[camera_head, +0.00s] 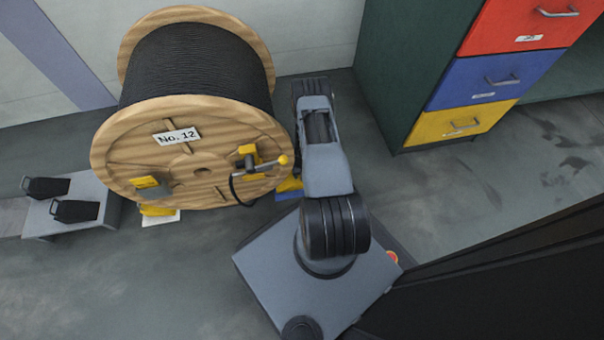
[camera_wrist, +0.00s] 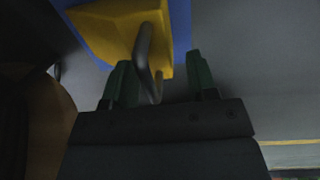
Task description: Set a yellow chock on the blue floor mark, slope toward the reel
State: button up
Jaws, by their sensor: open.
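The reel (camera_head: 183,110), a wooden drum of black cable labelled No. 12, stands at upper left; its brown edge also shows in the wrist view (camera_wrist: 42,125). A yellow chock (camera_head: 290,183) is on the blue floor mark (camera_head: 291,194), just right of the reel and partly behind my arm. In the wrist view the yellow chock (camera_wrist: 105,30) has a grey bar handle and lies over the blue mark (camera_wrist: 181,25). My gripper (camera_wrist: 159,62) is open, its two green fingers on either side of the handle. I cannot tell which way the slope faces.
Another yellow chock (camera_head: 157,210) sits on a white mark (camera_head: 162,219) under the reel's left side. A grey stand (camera_head: 97,213) with two black handled items is at far left. A cabinet (camera_head: 405,75) with red, blue and yellow drawers stands right.

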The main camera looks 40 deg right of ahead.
notch_tip(320, 180, up, 13)
jog(key=p, duration=0.6)
jog(key=shift+s+d+r, duration=0.15)
jog(key=shift+d, duration=0.25)
jog(key=shift+s, duration=0.1)
